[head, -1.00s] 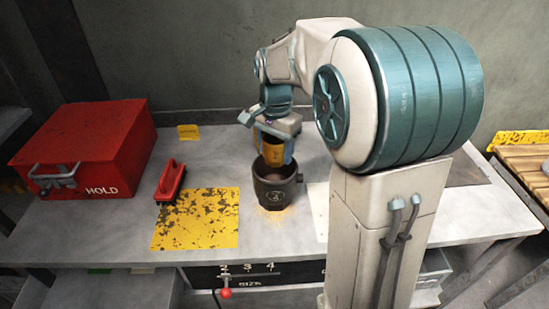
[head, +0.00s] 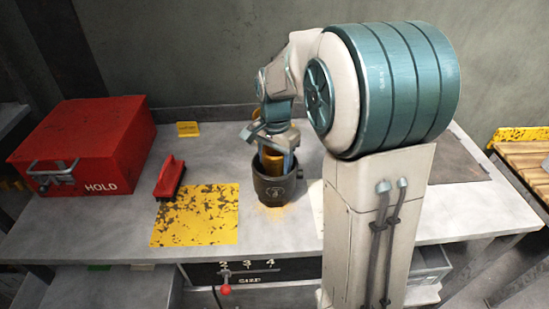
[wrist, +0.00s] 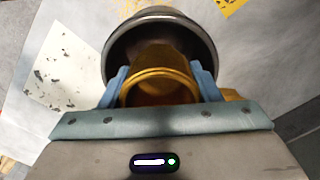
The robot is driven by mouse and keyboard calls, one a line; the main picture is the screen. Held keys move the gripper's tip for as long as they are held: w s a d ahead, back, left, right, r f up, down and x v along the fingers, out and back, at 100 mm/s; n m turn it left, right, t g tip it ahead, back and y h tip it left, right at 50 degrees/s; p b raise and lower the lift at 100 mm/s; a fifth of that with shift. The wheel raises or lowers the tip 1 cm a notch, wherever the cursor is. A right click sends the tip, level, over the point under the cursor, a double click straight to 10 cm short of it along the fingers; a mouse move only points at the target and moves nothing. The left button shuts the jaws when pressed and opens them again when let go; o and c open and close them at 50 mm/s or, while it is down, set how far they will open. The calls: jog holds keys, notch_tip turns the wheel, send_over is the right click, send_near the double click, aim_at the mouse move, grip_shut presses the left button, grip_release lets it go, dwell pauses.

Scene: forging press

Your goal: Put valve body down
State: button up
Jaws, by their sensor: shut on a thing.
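The valve body looks like a brass-yellow hollow cylinder (wrist: 160,80), held between the two blue fingers of my gripper (wrist: 160,88) in the wrist view. In the head view my gripper (head: 274,160) points down at a dark round pot (head: 277,190) on the bench, and a strip of the valve body (head: 270,160) shows between the fingers. The lower part of the valve body is hidden by the pot's front wall, so it reaches into the pot's mouth. The pot's rim (wrist: 112,50) surrounds its far end in the wrist view. Whether it touches the bottom is hidden.
A yellow worn mat (head: 195,215) lies left of the pot, with a red-handled tool (head: 169,178) behind it. A red box marked HOLD (head: 90,145) stands at the left. A small yellow sign (head: 188,129) stands behind. A lever with a red knob (head: 226,288) is on the bench front.

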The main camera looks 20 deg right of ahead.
jog(key=o, duration=1)
notch_tip(320, 180, up, 12)
jog(key=p, duration=0.1)
jog(key=s+f+n+t, duration=0.1)
jog(key=s+f+n, duration=0.2)
jog(key=s, duration=0.6)
jog(key=s+f+n+t, duration=0.2)
jog(key=s+f+n, duration=0.2)
jog(key=s+n, duration=0.3)
jog(key=s, duration=0.3)
jog(key=shift+a+f, duration=0.15)
jog(key=shift+a, duration=0.05)
jog(key=shift+w, duration=0.1)
